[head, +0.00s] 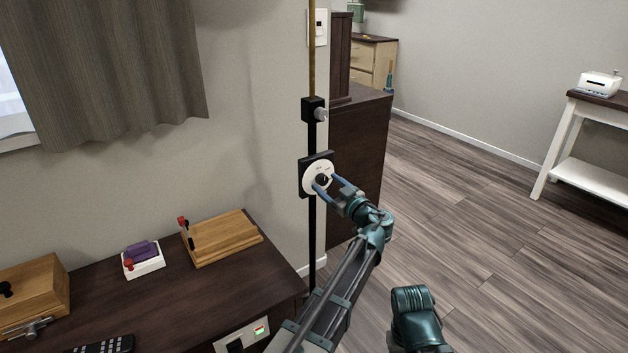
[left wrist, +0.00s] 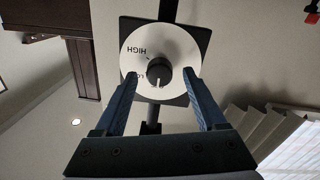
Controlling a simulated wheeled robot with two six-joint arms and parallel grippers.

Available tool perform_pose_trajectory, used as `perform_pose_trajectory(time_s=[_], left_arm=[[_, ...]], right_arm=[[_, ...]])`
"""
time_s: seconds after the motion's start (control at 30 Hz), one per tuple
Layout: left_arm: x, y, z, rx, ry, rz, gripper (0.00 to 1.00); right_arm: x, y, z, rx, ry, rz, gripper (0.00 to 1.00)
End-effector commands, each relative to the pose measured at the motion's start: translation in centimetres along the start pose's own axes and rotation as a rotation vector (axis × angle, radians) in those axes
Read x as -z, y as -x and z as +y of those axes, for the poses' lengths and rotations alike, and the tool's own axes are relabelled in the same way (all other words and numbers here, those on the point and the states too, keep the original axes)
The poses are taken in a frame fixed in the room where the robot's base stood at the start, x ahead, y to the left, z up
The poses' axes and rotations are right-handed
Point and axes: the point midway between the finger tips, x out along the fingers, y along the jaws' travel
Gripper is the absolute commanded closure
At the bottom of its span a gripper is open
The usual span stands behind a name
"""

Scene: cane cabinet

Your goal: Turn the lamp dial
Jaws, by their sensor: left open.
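The lamp dial (head: 316,172) is a white disc on a black square plate, fixed to a dark vertical pole. In the left wrist view the disc (left wrist: 180,45) carries the word HIGH and a second, partly hidden label. Its black knob (left wrist: 159,71) has a pale pointer mark facing down in that view. My left gripper (head: 327,184) is open at the dial; its two blue fingers (left wrist: 160,78) stand on either side of the knob, with gaps between. Contact with the disc face cannot be told. My right gripper does not show.
A black block with a small knob (head: 314,110) sits higher on the pole. A dark table (head: 185,290) at left holds a wooden box with red-tipped lever (head: 222,238) and a white switch box (head: 143,262). A dark cabinet (head: 357,160) stands behind the pole. Floor at right is clear.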

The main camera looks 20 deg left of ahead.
Motion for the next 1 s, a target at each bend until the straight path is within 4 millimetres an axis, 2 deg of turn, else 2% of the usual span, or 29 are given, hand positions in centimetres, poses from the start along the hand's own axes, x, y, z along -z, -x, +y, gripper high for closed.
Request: perform_pose_trajectory(time_s=[0.37,0.77,1.0], left_arm=[[-0.08,-0.28,0.36,-0.001,0.000,0.000,0.27],[-0.08,-0.27,0.35,-0.001,0.000,0.000,0.99],[-0.08,-0.27,0.35,-0.001,-0.010,-0.001,1.00]], right_arm=[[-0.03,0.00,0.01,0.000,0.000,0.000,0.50],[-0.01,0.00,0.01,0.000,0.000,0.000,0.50],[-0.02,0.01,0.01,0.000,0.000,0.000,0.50]])
